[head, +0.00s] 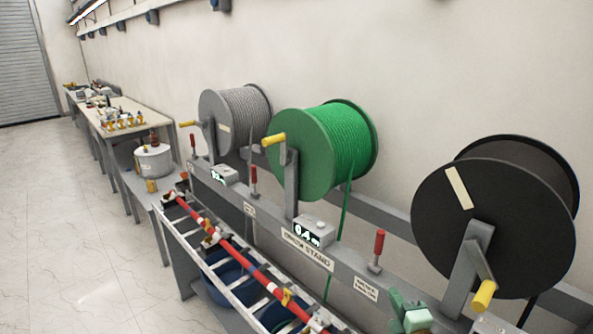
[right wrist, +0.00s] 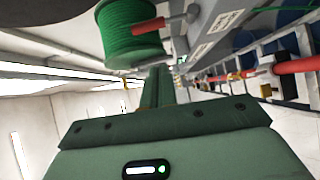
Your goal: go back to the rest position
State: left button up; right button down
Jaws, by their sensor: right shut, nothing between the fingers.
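My right gripper (head: 408,312) shows as a small green shape at the bottom edge of the head view, in front of the cable stand and left of the black reel's yellow crank handle. In the right wrist view its green fingers (right wrist: 158,88) are together with nothing between them. They point towards the green cable reel (right wrist: 132,35), apart from it. My left gripper is in neither view.
The stand (head: 310,252) carries a grey reel (head: 218,120), a green reel (head: 305,155) and a black reel (head: 455,215). Red levers and a red-and-white rail (head: 235,252) are close by. A wall runs behind. Open floor (head: 70,230) lies left.

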jog(key=s+d+f+m+g+h, duration=0.1)
jog(key=s+m+g+h, duration=0.35)
jog(key=s, duration=0.85)
jog(key=s+d+f+m+g+h, duration=0.15)
jog(key=s+m+g, duration=0.5)
jog(key=s, duration=0.65)
jog(key=s+a+f+g+y+b, duration=0.1)
jog(key=a+f+b, duration=0.1)
jog(key=f, duration=0.9)
jog(key=s+a+f+g+y+b, duration=0.1)
jog(key=f+y+b, duration=0.1)
jog(key=f, duration=0.8)
jog(key=s+a+f+y+b, duration=0.1)
jog(key=s+a+f+b, duration=0.1)
jog(key=f, duration=0.9)
jog(key=s+f+m+g+y+b, duration=0.1)
jog(key=s+f+m+g+b, duration=0.2)
jog(key=s+f, duration=1.6)
notch_tip(320, 180, down, 3)
jog(key=b, duration=0.3)
jog(key=shift+s+d+y, duration=0.25)
jog(key=shift+s+y, duration=0.05)
jog(key=shift+s, duration=0.05)
